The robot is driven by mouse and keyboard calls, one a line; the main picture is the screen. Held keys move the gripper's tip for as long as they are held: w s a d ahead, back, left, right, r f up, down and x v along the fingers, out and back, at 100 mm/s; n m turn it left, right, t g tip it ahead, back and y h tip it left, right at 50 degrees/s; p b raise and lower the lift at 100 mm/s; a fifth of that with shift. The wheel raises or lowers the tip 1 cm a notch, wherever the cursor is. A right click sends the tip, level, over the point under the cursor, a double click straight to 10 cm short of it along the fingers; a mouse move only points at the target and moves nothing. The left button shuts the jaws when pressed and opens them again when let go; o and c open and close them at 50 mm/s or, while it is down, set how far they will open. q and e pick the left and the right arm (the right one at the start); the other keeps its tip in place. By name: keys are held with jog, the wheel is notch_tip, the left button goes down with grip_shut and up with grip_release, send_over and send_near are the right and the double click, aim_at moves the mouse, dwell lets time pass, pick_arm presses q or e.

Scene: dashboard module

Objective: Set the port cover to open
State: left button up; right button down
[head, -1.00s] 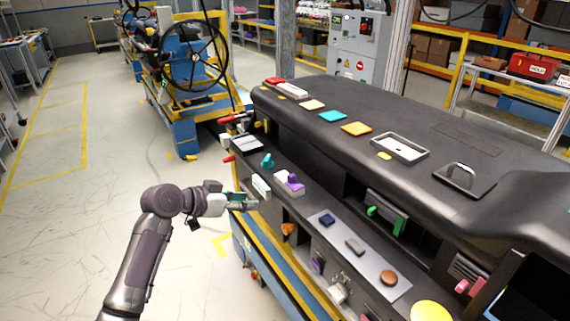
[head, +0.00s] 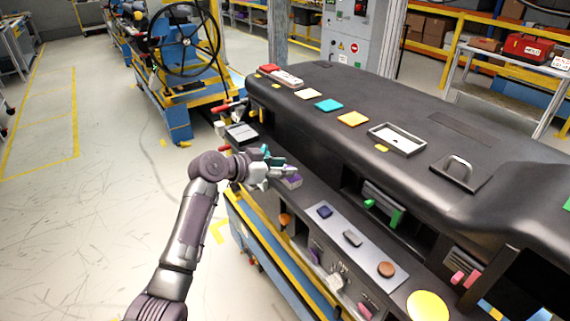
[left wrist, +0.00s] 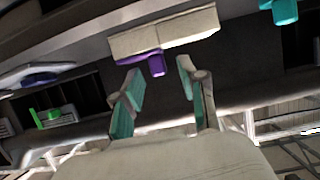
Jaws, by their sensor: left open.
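A pale block with a purple tab sits on the front ledge of the black dashboard (head: 325,95). In the head view its purple part (head: 292,181) shows just past my fingers, which hide the rest. In the left wrist view the pale block (left wrist: 165,35) is ahead with its purple tab (left wrist: 150,63) toward the gap between my fingers. I cannot tell for sure that this is the port cover. My left gripper (head: 285,168) is open at the ledge; in the wrist view its teal fingers (left wrist: 158,80) are apart with nothing between them. My right gripper is not in view.
A grey panel with blue, grey and brown buttons (head: 386,269) lies to the right on the ledge. Green levers (head: 396,217) and a pink knob (head: 457,277) are farther right. A teal knob (left wrist: 285,10) is in the wrist view's corner. The floor at left is clear.

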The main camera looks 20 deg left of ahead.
pick_arm(q)
jog(key=shift+w+d+f, duration=0.25)
jog(key=shift+w, duration=0.15)
grip_shut()
